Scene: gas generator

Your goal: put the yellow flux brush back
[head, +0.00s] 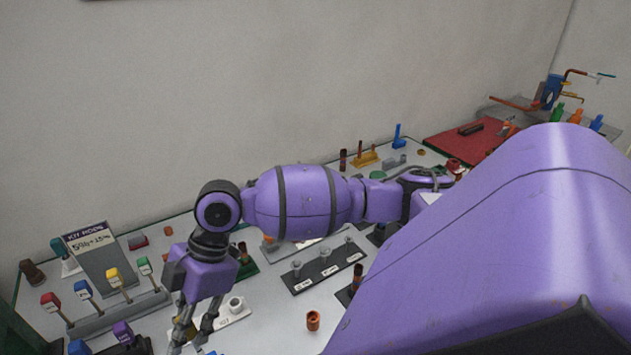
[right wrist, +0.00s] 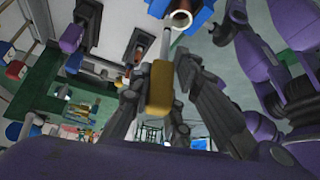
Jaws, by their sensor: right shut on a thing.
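My right gripper (head: 193,332) is low at the front left of the bench in the head view, fingers pointing down. It is shut on a yellow block-like handle, which I take for the yellow flux brush (right wrist: 160,90). In the right wrist view the handle sits between the two dark fingers, and a thin pale rod extends from it toward a copper tube end (right wrist: 180,19). I cannot tell whether rod and tube touch. In the head view only a small yellow patch of the brush shows, between the fingers. My left gripper is not identifiable in either view.
A grey rack (head: 115,313) with red, blue, yellow and green-topped pieces stands left of the gripper, before a grey sign (head: 101,258). A dark strip with pegs (head: 322,266) and a copper fitting (head: 313,320) lie to the right. Some white bench is clear between them.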

